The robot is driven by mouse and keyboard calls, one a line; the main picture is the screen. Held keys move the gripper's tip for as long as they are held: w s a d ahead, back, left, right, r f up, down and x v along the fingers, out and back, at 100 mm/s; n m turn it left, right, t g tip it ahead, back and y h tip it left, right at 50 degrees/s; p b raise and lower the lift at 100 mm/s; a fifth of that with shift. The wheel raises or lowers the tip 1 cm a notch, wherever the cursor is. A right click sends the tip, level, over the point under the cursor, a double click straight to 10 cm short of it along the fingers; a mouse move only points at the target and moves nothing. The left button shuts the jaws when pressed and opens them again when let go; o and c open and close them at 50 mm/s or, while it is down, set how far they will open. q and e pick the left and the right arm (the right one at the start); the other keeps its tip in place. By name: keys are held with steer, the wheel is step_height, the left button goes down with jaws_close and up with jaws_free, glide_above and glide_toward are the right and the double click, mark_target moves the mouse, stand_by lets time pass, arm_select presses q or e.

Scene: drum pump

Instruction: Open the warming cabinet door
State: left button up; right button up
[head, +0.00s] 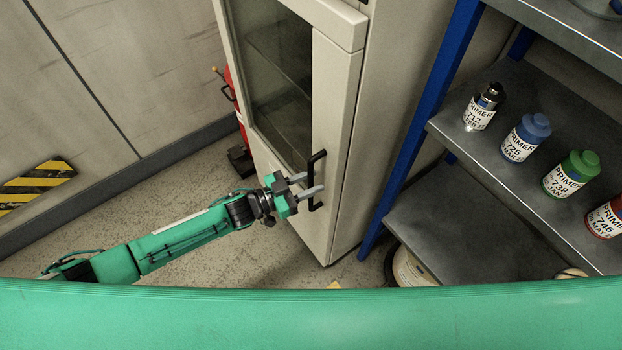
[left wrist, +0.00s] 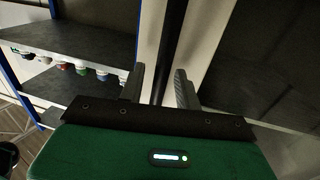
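The warming cabinet (head: 345,130) is a tall pale cabinet with a glass-windowed door (head: 330,110), which looks closed. A black bar handle (head: 323,156) stands upright on the door's right side. My left gripper (head: 312,184) is at the handle, its two grey fingers apart. In the left wrist view, a dark upright bar, seemingly the handle (left wrist: 172,45), runs between the open fingers of the left gripper (left wrist: 160,88), with gaps on both sides. Whether a finger touches it cannot be told. My right gripper is not in view.
A blue-posted metal shelf (head: 480,170) with several primer bottles stands close to the cabinet's right. A red extinguisher (head: 236,100) is at its left. A pale bucket (head: 410,268) sits under the shelf. Floor (head: 200,180) left of the cabinet is mostly clear.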

arm_select(q)
steer(key=shift+w+d, duration=0.1)
steer(key=shift+d, duration=0.15)
jaws_close()
steer(key=shift+a, duration=0.15)
